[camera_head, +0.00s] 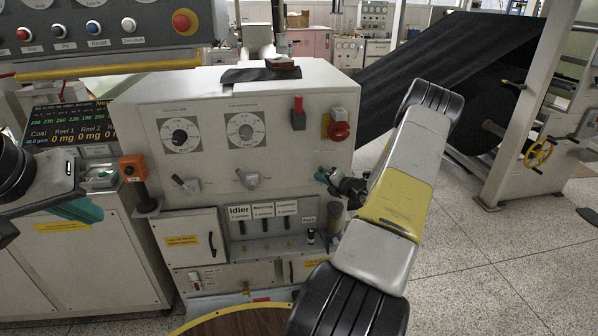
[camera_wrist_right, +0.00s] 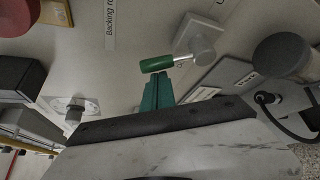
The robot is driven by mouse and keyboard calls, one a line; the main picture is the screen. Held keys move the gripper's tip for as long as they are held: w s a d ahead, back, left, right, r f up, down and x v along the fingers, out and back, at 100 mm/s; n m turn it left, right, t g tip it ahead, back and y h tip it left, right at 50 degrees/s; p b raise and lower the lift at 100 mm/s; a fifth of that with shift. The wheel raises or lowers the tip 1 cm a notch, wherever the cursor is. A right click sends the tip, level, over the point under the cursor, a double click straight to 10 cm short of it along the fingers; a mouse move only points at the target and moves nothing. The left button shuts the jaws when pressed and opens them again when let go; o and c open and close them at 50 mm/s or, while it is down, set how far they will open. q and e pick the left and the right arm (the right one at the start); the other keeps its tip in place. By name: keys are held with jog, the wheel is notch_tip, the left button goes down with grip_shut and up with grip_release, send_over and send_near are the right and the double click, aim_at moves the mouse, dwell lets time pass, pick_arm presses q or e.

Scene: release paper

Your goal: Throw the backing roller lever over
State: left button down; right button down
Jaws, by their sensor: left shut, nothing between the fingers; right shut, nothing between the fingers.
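In the right wrist view, the backing roller lever shows as a short green handle (camera_wrist_right: 156,64) on a pale round mount (camera_wrist_right: 196,50). A label starting "Backing ro" (camera_wrist_right: 110,24) is beside it. My right gripper (camera_wrist_right: 157,92) is shut and empty, its teal fingertips right at the handle; I cannot tell whether they touch. In the head view, my right gripper (camera_head: 323,176) is at the right side of the grey panel (camera_head: 290,150), and the lever there is hard to make out. My left gripper (camera_head: 84,209) is shut and empty at the far left, away from the panel.
Two other levers (camera_head: 185,184) (camera_head: 250,180) sit on the panel under two dials (camera_head: 180,135) (camera_head: 245,130). A red knob (camera_head: 339,130) and a red switch (camera_head: 298,112) are above my right gripper. An orange button box (camera_head: 132,168) stands at the panel's left edge.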

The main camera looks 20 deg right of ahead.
jog(key=shift+s+d+r+m, duration=0.1)
jog(key=shift+d+r+m, duration=0.15)
jog(key=shift+d+m, duration=0.15)
jog(key=d+m+t, duration=0.1)
jog(key=d+m, duration=0.1)
jog(key=m, duration=0.1)
jog(key=s+d+m+t+y, duration=0.1)
jog(key=m+t, duration=0.1)
jog(key=m, duration=0.1)
jog(key=d+r+m+t, duration=0.1)
jog(key=d+m+t, duration=0.1)
jog(key=shift+s+d+m, duration=0.2)
jog(key=shift+d+m, duration=0.15)
jog(key=shift+m, duration=0.05)
dwell(0.4)
jog(key=shift+d+f, duration=0.15)
dwell(0.6)
